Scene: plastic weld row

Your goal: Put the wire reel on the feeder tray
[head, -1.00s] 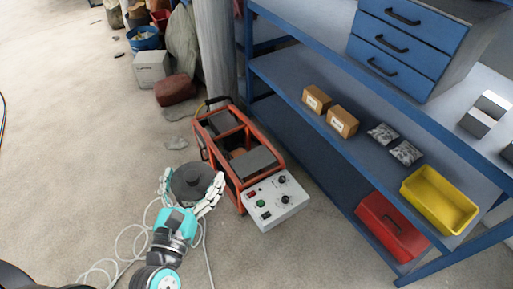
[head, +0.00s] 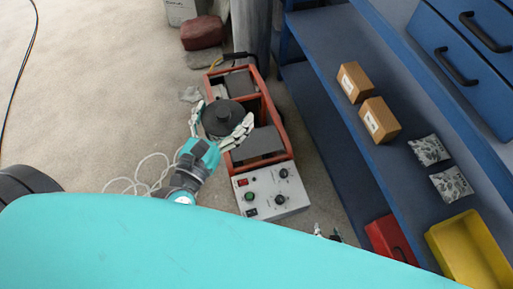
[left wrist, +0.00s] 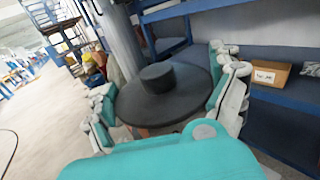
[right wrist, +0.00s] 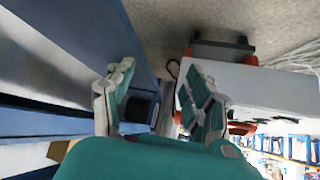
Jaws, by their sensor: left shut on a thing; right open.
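The wire reel (head: 222,112) is a dark grey disc with a raised round hub. My left gripper (head: 221,128) is shut on it, with fingers on both sides of its rim; the reel also shows in the left wrist view (left wrist: 165,95). In the head view it overlaps the left side of an orange-framed machine (head: 279,127). The machine has a dark plate (head: 239,82) at the back and a grey plate (head: 258,146) nearer; I cannot tell which is the feeder tray. My right gripper (right wrist: 160,100) is open and empty; only its fingertips show in the head view.
A control box (head: 272,192) with knobs is at the machine's near end. A blue shelf (head: 325,50) on the right holds cartons (head: 380,120), silver bags (head: 452,184) and a yellow bin (head: 470,250). A red bin (head: 390,240) is below. Pale cable (head: 150,170) lies on the floor.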

